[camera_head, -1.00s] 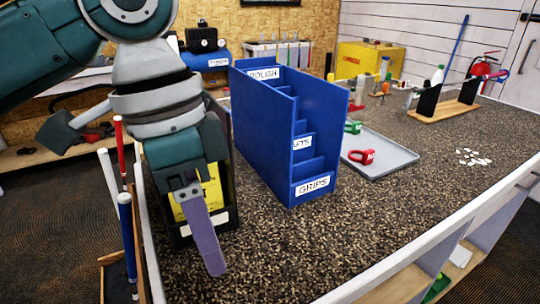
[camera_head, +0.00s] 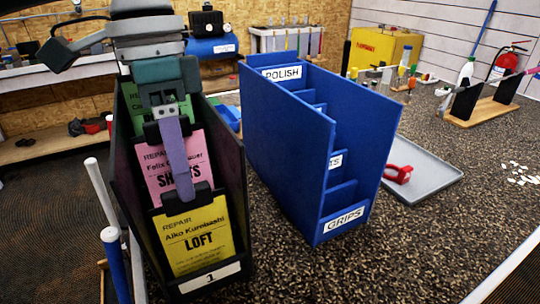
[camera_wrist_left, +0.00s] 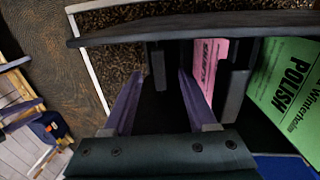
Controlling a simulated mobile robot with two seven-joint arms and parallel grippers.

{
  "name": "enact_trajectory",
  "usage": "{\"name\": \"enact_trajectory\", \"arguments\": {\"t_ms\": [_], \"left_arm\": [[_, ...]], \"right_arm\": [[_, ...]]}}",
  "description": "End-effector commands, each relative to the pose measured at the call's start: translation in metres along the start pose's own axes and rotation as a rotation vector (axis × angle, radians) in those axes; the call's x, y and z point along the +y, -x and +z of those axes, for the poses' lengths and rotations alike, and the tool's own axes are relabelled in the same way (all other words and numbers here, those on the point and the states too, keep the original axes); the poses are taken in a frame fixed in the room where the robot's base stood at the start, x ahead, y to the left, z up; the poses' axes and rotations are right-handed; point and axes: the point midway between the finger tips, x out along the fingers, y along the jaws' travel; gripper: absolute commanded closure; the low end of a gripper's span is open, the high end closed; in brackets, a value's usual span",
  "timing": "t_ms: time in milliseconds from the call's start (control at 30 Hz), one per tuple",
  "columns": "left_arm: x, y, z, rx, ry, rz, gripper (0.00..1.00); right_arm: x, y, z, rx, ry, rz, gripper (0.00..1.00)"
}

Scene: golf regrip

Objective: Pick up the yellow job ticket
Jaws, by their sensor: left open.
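That view shows the pink ticket (camera_wrist_left: 210,65) and green ticket (camera_wrist_left: 285,90); I cannot make out the yellow one. My right gripper is out of view.
A tall blue divided bin (camera_head: 300,150) stands close to the right of the holder. A grey tray (camera_head: 430,180) with a red clamp (camera_head: 398,174) lies beyond it. Club shafts (camera_head: 100,200) stand to the left. The speckled bench top in front is clear.

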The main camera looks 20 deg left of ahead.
Motion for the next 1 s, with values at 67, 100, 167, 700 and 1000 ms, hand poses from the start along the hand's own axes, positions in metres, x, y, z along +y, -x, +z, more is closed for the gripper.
{"name": "enact_trajectory", "arguments": {"t_ms": [67, 100, 167, 700, 1000], "left_arm": [[0.002, -0.013, 0.001, -0.005, 0.000, 0.003, 0.43], [0.002, -0.020, 0.001, -0.004, 0.000, 0.003, 0.43], [0.002, -0.029, 0.000, -0.003, 0.000, 0.001, 0.43], [0.001, -0.038, 0.000, 0.000, -0.001, -0.001, 0.66], [0.001, -0.038, 0.000, 0.000, -0.001, -0.001, 1.00]], "right_arm": [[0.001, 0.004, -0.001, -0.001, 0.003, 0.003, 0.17], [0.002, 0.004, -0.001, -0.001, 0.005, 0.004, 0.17], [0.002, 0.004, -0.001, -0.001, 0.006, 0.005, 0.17], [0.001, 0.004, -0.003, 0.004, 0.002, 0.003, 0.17], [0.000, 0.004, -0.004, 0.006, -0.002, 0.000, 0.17]]}}
